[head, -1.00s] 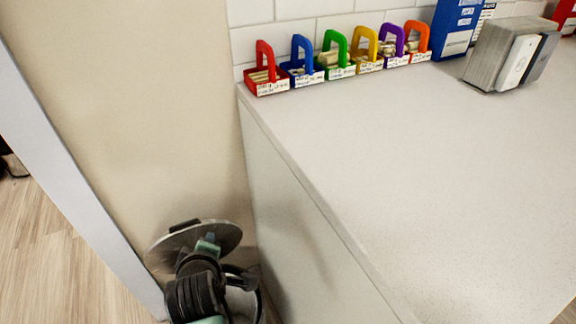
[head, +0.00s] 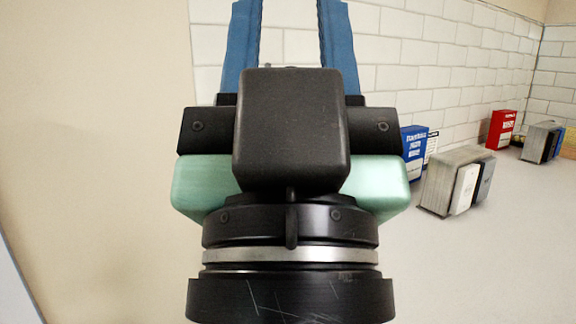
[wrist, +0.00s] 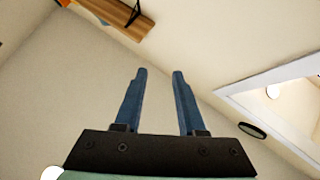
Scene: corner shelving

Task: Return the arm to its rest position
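My gripper (head: 289,40) is raised upright in the middle of the head view, with its dark wrist and pale green housing below it. Its two blue fingers stand apart with a clear gap between them, and their tips run out of the top of the picture. In the wrist view my gripper (wrist: 159,73) is also open, with both fingertips in view. Nothing is held between the fingers.
The counter (head: 490,260) is at the right, with a grey holder of books (head: 440,182), a blue box (head: 411,150) and a red box (head: 500,130). A plain beige wall (head: 90,120) is at the left. A wooden shelf (wrist: 122,14) shows in the wrist view.

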